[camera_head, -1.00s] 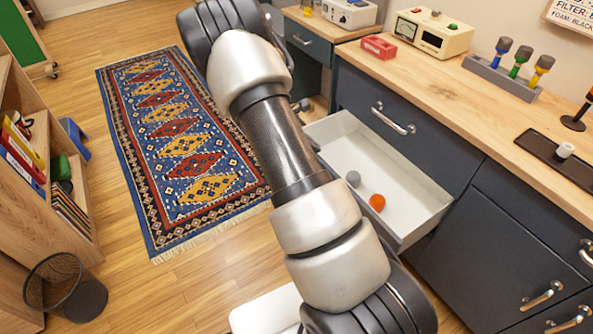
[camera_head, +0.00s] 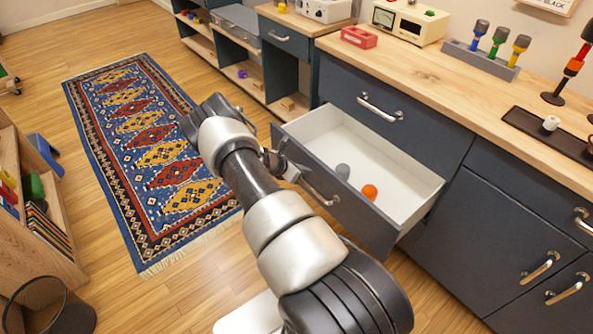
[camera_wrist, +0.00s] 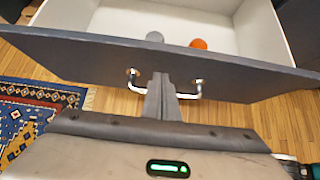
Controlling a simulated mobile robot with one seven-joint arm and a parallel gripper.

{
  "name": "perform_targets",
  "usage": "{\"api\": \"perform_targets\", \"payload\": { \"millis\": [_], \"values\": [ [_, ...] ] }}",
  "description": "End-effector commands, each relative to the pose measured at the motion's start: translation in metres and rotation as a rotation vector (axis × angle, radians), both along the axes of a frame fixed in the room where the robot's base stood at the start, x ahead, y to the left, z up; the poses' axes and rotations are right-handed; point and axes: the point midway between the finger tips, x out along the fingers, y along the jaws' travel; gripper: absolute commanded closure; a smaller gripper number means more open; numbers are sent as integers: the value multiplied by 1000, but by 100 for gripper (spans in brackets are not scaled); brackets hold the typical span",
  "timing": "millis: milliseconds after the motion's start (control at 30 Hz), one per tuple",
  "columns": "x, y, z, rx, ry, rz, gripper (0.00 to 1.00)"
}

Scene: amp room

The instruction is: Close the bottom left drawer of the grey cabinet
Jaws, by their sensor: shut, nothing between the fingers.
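The grey cabinet (camera_head: 378,157) stands on the right under a wooden top. Its bottom left drawer (camera_head: 409,214) is pulled well out, with a white inside. An orange ball (camera_head: 369,192) and a grey ball (camera_head: 342,171) lie in it. The drawer front and its metal handle show in the wrist view (camera_wrist: 225,78). My gripper (camera_wrist: 162,80) is shut and empty, its fingers in front of the drawer front between the two handle mounts. I cannot tell whether they touch it. In the head view my arm partly hides the gripper and handle.
The closed top drawer (camera_head: 381,108) sits above the open one. Cupboard doors (camera_head: 500,255) are shut at the right. A patterned rug (camera_head: 150,150) lies on the floor to the left. A wire bin (camera_head: 50,305) and wooden shelf (camera_head: 40,235) stand at the far left.

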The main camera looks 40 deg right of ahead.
Motion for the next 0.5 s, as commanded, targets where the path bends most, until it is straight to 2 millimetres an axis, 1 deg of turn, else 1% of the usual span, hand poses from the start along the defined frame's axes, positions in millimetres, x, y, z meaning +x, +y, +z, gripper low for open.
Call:
{"api": "perform_targets", "payload": {
  "millis": [33, 100, 200, 333, 500],
  "values": [
    [-1, -8, -9, 0, 1, -2, 100],
    [1, -21, -5, 0, -3, -4, 100],
    [2, -33, -5, 0, -2, -3, 100],
    [3, -42, -4, 0, -1, -1, 100],
    [3, -45, -4, 0, -1, -1, 100]
  ]
}}
